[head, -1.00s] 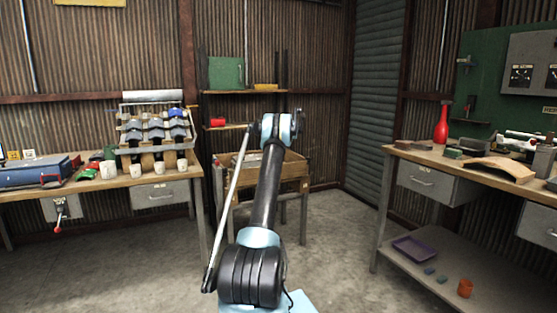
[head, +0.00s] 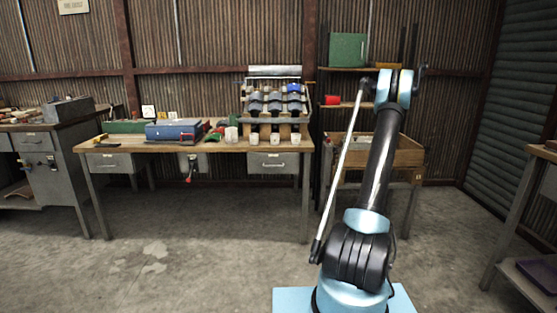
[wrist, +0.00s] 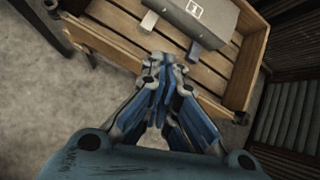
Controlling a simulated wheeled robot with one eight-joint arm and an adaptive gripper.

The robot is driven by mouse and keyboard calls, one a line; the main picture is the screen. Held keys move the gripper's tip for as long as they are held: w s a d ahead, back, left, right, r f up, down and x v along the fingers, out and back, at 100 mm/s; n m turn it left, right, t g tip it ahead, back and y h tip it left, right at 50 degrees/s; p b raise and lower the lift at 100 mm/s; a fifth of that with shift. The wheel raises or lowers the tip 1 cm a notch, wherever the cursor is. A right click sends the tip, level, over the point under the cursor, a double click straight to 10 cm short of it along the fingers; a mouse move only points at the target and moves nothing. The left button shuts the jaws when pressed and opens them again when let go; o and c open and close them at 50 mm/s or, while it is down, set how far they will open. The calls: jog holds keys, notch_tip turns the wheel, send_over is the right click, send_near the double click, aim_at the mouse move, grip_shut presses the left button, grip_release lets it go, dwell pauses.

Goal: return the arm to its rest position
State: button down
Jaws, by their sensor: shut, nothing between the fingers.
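My arm (head: 380,170) rises from its light blue base and bends at the elbow near the back shelf in the head view. Its gripper is hidden there behind the arm. In the wrist view my gripper (wrist: 160,68) has its blue-padded fingers together, with nothing between them. It points toward the near edge of a slatted wooden crate (wrist: 118,22). I cannot tell how far above the crate it is. A dark grey block with a white label (wrist: 222,22) lies in the crate.
The crate (head: 411,157) stands on a table behind my arm. A workbench (head: 210,146) at left centre holds a rack (head: 275,103), white cups and a blue case (head: 174,130). Another bench (head: 520,215) is at the right edge. The floor (head: 140,250) at left is open.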

jog(key=s+a+r+n, duration=0.45)
jog(key=s+a, duration=0.25)
jog(key=a, duration=0.3)
jog(key=s+a+r+n+g, duration=0.2)
jog(key=s+a+n, duration=0.4)
jog(key=s+a, duration=0.6)
jog(key=s+a+r+n+g, duration=0.1)
jog(key=s+a+n, duration=0.4)
jog(key=s+a, duration=0.7)
jog(key=s+a+f+n+g, duration=0.1)
jog(key=s+a+f+n, duration=0.15)
jog(key=s, duration=0.55)
jog(key=s+a+f+n, duration=0.2)
jog(key=s+f+n, duration=0.1)
jog(key=s, duration=0.6)
jog(key=s+a+f+n+g, duration=0.1)
jog(key=s+a+f+n, duration=0.15)
jog(key=s, duration=0.55)
jog(key=s+a+f+n+g, duration=0.1)
jog(key=s+f+n, duration=0.7)
jog(key=s+f, duration=0.9)
jog(key=s+a, duration=0.1)
jog(key=s, duration=0.2)
jog(key=shift+s+n, duration=0.35)
jog(key=shift+s, duration=0.05)
